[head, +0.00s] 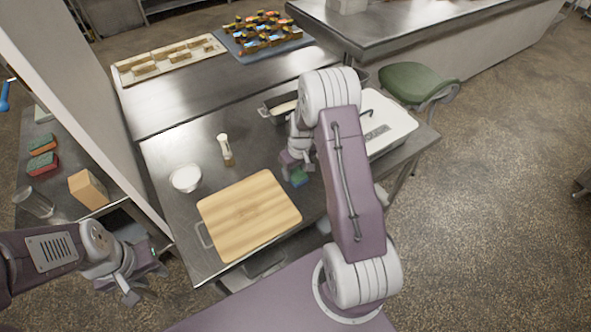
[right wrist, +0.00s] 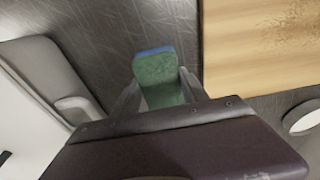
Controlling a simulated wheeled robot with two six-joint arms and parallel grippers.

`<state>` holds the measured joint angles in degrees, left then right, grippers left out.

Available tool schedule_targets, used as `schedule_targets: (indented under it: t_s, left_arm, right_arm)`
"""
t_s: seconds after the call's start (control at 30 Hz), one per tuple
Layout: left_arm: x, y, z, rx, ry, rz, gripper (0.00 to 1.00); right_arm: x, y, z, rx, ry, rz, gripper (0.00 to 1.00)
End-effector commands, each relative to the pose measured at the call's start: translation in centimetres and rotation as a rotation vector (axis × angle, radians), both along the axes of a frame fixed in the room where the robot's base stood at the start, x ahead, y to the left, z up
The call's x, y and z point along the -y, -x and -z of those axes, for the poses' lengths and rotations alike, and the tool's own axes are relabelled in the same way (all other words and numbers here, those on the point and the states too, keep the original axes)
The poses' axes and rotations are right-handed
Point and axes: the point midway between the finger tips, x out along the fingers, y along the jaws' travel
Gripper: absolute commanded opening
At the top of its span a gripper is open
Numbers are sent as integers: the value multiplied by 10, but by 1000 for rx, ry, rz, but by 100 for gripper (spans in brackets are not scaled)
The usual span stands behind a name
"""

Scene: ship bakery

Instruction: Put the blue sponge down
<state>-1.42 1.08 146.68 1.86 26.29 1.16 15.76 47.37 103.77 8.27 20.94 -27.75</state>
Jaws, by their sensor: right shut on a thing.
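The blue sponge (head: 300,178), with a blue layer and a green layer, is between the fingers of my right gripper (head: 294,168). The right wrist view shows the sponge (right wrist: 157,78) gripped by the two fingers (right wrist: 160,100), its green face toward the camera and its blue edge at the far end. It is over the steel counter (head: 190,141), just right of the wooden cutting board (head: 248,212). I cannot tell whether it touches the counter. My left gripper (head: 146,284) is empty at lower left, its fingers apart, away from the counter.
A white bowl (head: 186,178) and a shaker-like bottle (head: 226,150) stand behind the board. A dark loaf pan (head: 275,108) and a white basin (head: 388,124) are behind and right of my right arm. Two more sponges (head: 42,162) lie on the left side counter.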

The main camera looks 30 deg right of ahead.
Motion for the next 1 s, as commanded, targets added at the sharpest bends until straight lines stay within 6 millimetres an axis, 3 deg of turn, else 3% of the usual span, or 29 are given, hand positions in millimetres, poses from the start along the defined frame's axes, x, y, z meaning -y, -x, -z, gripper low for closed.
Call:
schedule_targets:
  t_s: [0.3, 0.33, 0.4, 0.8, 1.0]
  left_arm:
    - [0, 0, 5, 0, 0, 0, 33]
    - [0, 0, 3, 0, 0, 0, 33]
    - [0, 0, 3, 0, 0, 0, 33]
    - [0, 0, 0, 0, 0, 0, 33]
    - [0, 0, 2, 0, 0, 0, 33]
  right_arm:
    - [0, 0, 5, 0, 0, 0, 19]
    - [0, 0, 3, 1, 0, 0, 60]
    - [0, 0, 3, 1, 0, 0, 73]
    - [0, 0, -6, 3, 1, 0, 73]
    - [1, 5, -48, 6, 2, 0, 73]
